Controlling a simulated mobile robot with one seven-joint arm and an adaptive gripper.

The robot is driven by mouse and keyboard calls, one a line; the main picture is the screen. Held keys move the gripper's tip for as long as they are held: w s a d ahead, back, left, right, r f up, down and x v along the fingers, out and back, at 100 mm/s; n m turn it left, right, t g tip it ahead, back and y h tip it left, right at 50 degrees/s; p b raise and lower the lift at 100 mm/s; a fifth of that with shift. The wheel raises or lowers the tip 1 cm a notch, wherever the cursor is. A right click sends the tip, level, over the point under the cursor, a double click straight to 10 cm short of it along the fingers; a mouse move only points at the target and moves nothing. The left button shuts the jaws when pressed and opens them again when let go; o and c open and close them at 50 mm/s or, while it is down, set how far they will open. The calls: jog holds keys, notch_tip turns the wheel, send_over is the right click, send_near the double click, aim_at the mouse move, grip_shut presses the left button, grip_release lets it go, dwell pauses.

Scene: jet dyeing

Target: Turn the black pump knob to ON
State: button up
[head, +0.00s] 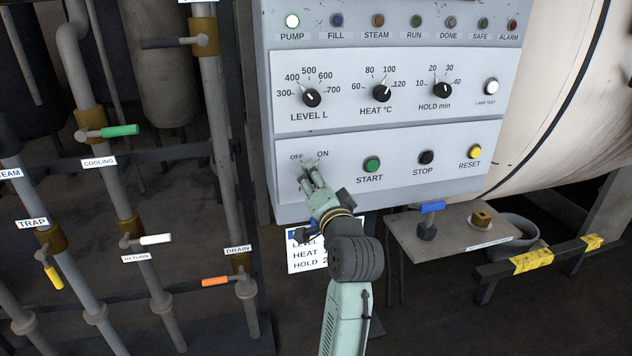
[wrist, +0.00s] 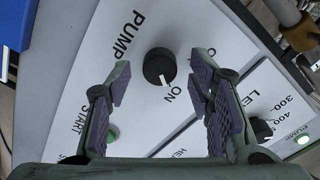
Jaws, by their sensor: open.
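The black pump knob (wrist: 160,66) shows in the wrist view on the pale panel, with PUMP lettered on one side. Its white pointer line is directed at the ON label (wrist: 171,92). The other label, beside the knob's upper right, is partly unclear. My gripper (head: 309,172) is open at the panel's lower left in the head view, just below the OFF and ON labels, and hides the knob there. In the wrist view its two purple-padded fingers stand either side of the knob with gaps; I cannot tell how far their tips reach along it.
The PUMP lamp (head: 292,21) is lit white. The green START button (head: 372,164) and black STOP button (head: 426,157) are right of my gripper. The LEVEL dial (head: 312,97) is above. Pipes with coloured valve handles stand at left.

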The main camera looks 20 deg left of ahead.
jog(key=v, duration=0.7)
jog(key=shift+s+d, duration=0.1)
jog(key=shift+s, duration=0.05)
